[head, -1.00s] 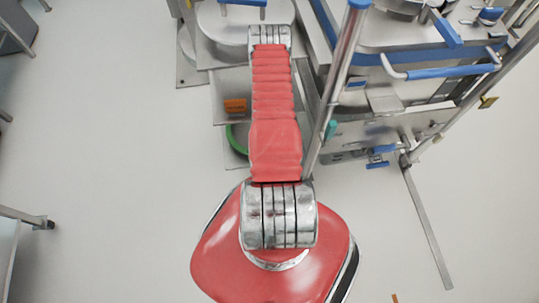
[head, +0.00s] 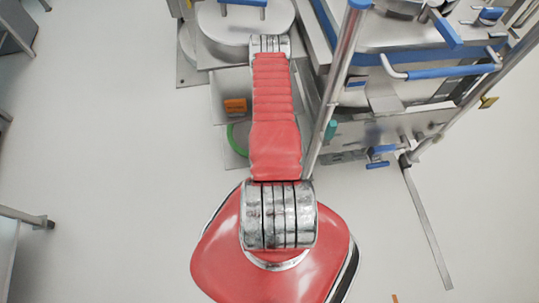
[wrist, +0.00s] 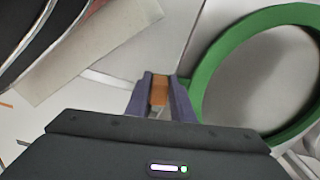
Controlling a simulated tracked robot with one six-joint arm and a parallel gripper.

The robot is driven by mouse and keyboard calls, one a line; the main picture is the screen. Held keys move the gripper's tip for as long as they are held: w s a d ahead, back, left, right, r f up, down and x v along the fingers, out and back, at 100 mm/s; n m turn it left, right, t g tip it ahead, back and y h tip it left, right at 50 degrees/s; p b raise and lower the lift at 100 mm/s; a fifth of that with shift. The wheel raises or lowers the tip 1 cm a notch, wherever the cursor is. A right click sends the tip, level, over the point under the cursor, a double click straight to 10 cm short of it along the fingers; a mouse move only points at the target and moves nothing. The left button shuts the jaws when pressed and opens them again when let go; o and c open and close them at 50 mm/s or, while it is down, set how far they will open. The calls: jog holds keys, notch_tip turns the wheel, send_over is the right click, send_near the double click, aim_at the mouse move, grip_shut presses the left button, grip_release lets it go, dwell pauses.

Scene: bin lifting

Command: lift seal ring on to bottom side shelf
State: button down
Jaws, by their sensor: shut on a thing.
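The seal ring is a large green ring (wrist: 202,75) filling the right of the wrist view, partly cut off. In the head view only its left arc (head: 231,138) shows, beside my red arm over a grey shelf plate (head: 234,160). My gripper (wrist: 160,92) has two purple-grey fingers shut on a small orange piece at the ring's left edge. This piece appears joined to the ring by a short green part. My arm hides the gripper and the rest of the ring in the head view. I cannot tell whether the ring touches the plate.
An orange block or label (head: 235,105) sits on the shelf unit above the ring. A metal post (head: 335,85) stands close to the right of my arm. A steel machine with blue handles (head: 425,75) fills the upper right.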

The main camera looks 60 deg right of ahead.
jog(key=shift+f, duration=0.15)
dwell(0.5)
jog(key=c, duration=1.5)
grip_release()
jog(key=shift+o, duration=0.2)
notch_tip(320, 180, up, 14)
jog(key=shift+f, duration=0.15)
jog(key=shift+a, duration=0.1)
